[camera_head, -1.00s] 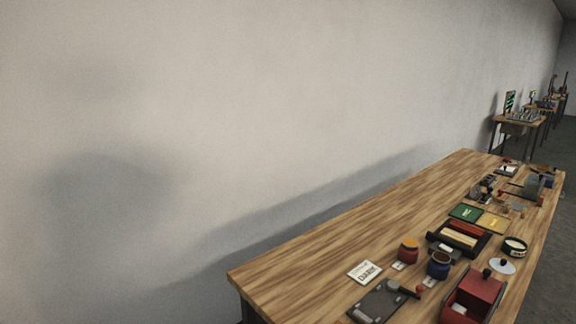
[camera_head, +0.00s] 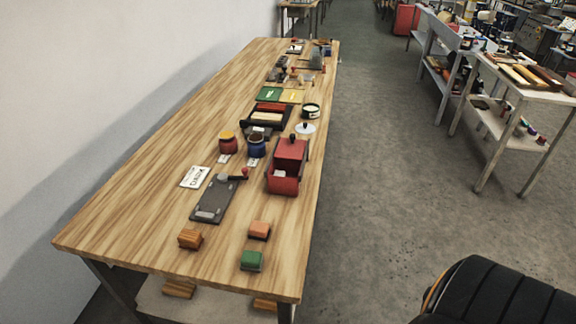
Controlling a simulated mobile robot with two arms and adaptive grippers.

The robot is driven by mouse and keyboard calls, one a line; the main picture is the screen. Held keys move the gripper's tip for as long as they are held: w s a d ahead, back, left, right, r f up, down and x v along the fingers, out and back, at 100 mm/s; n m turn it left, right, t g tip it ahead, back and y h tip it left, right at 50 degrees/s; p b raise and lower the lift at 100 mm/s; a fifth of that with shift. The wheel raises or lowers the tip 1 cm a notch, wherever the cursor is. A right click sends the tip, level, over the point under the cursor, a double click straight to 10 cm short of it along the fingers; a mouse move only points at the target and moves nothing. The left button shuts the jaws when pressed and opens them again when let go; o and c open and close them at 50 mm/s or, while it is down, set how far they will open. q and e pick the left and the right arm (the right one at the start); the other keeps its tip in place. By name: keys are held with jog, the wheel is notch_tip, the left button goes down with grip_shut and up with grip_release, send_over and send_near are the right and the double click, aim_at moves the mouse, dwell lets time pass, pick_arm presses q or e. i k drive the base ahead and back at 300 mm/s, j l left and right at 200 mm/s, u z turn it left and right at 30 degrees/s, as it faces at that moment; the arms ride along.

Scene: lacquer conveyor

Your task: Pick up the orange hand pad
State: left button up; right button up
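A small salmon-orange block (camera_head: 259,230), which looks like the orange hand pad, lies on the near end of the wooden workbench (camera_head: 125,220). A green block (camera_head: 251,260) lies just nearer than it. A brown-orange wooden block (camera_head: 190,238) lies to its left. The blocks stand apart from one another. Neither of my grippers is in view.
A dark grey plate (camera_head: 213,199) and an open red box (camera_head: 284,182) stand beyond the blocks. Jars, trays and tools line the bench further back. The bench's left side is bare. Open floor (camera_head: 385,170) lies right of it, then grey shelved tables (camera_head: 540,95).

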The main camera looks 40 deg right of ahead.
aim_at(258, 230)
jog(key=l+z, duration=0.3)
jog(key=l, duration=0.4)
jog(key=l+z, duration=0.3)
jog(key=l, duration=0.4)
jog(key=i+l+z, duration=0.1)
jog(key=l+z, duration=0.2)
jog(key=l, duration=0.4)
jog(key=j, duration=0.25)
jog(key=i, duration=0.05)
